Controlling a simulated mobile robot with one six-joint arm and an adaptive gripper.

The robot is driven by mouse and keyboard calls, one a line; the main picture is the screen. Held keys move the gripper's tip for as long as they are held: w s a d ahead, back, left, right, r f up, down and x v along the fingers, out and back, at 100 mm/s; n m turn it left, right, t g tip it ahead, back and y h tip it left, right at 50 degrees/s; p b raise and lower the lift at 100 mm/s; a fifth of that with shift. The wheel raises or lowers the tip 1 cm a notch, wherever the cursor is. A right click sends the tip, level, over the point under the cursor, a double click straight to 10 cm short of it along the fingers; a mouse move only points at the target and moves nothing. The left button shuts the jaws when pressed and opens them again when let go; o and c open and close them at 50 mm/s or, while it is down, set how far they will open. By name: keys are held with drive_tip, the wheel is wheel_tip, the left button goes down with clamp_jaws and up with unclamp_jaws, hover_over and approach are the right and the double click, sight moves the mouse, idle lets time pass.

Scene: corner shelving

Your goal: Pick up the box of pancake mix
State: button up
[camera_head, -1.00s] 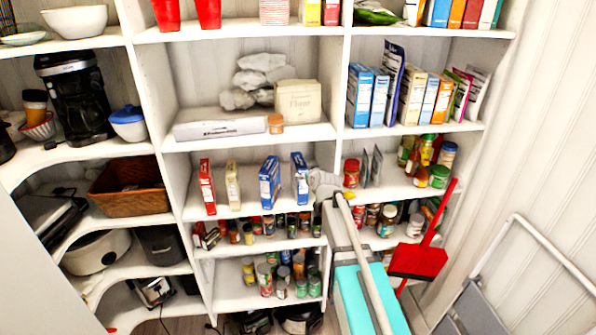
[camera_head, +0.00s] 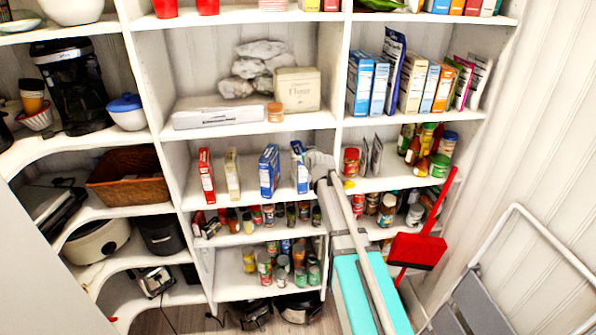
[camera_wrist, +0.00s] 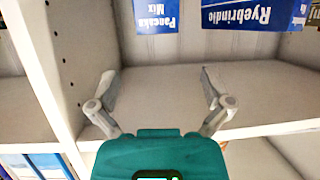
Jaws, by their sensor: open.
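The box of pancake mix (camera_head: 299,168) is a narrow blue and white box standing upright on the middle shelf, close to the right-hand divider. In the wrist view the lower part of a blue and white box with upside-down "Pancake Mix" lettering (camera_wrist: 157,18) shows at the top edge; the rest is out of frame. My gripper (camera_head: 317,160) is just right of the box in the head view and overlaps its right edge. In the wrist view my gripper (camera_wrist: 158,76) has its two fingers spread apart, with nothing between them. The box lies beyond the fingertips.
A wider blue box (camera_head: 269,171) stands left of the pancake mix, then a cream box (camera_head: 232,175) and a red box (camera_head: 206,176). The white divider (camera_wrist: 50,60) is close beside my gripper. Jars and cans (camera_head: 265,215) fill the shelf below. A red dustpan (camera_head: 418,250) hangs at right.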

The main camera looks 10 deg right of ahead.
sight(299, 149)
drive_tip(key=shift+b+x, duration=0.6)
drive_tip(key=shift+x, duration=1.55)
drive_tip(key=shift+r+b+x, duration=0.2)
drive_tip(key=shift+b+x, duration=0.65)
drive_tip(key=shift+x, duration=1.8)
drive_tip(key=shift+d, duration=0.1)
drive_tip(key=c, duration=1.3)
drive_tip(key=shift+w+r, duration=0.1)
drive_tip(key=shift+r, duration=0.05)
drive_tip(key=shift+c, duration=0.2)
